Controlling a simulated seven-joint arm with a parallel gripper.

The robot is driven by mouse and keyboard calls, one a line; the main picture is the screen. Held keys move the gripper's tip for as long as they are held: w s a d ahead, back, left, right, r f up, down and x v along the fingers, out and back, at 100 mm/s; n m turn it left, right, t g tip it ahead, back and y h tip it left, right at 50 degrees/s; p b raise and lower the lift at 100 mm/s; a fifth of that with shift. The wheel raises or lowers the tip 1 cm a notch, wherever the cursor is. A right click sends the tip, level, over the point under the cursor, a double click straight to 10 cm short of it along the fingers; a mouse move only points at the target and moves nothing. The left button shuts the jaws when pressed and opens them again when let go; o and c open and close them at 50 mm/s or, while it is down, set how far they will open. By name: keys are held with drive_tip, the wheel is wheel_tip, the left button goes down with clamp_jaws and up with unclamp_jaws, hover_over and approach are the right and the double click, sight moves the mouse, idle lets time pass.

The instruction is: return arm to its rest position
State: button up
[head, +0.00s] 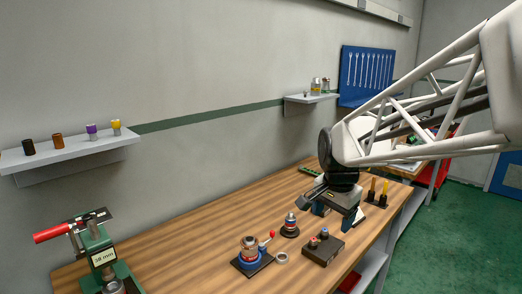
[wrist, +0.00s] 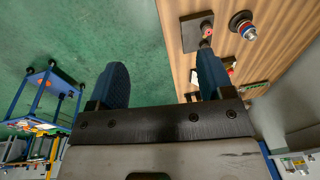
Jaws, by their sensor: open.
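My gripper (head: 333,218) hangs above the wooden workbench (head: 190,250) in the head view, near its right edge and close to a dark block with small knobs (head: 323,246). I cannot tell its exact height above that block. In the wrist view my gripper (wrist: 160,75) has its two blue fingers spread wide apart. Nothing is held between them; green floor shows there. The arm reaches in from the right of the head view.
A green vise with a red handle (head: 101,255) stands front left. Wall shelves (head: 75,155) hold small fittings. Blue cart (wrist: 50,90) stands on the floor.

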drive_tip(key=s+f+n, duration=0.1)
drive_tip(key=s+n, duration=0.3)
drive_tip(key=s, duration=0.7)
drive_tip(key=s+d+f+n+t, duration=0.1)
drive_tip(key=s+n, duration=0.4)
drive_tip(key=s, duration=0.6)
drive_tip(key=shift+s+d+f, duration=0.3)
drive_tip(key=shift+f, duration=0.45)
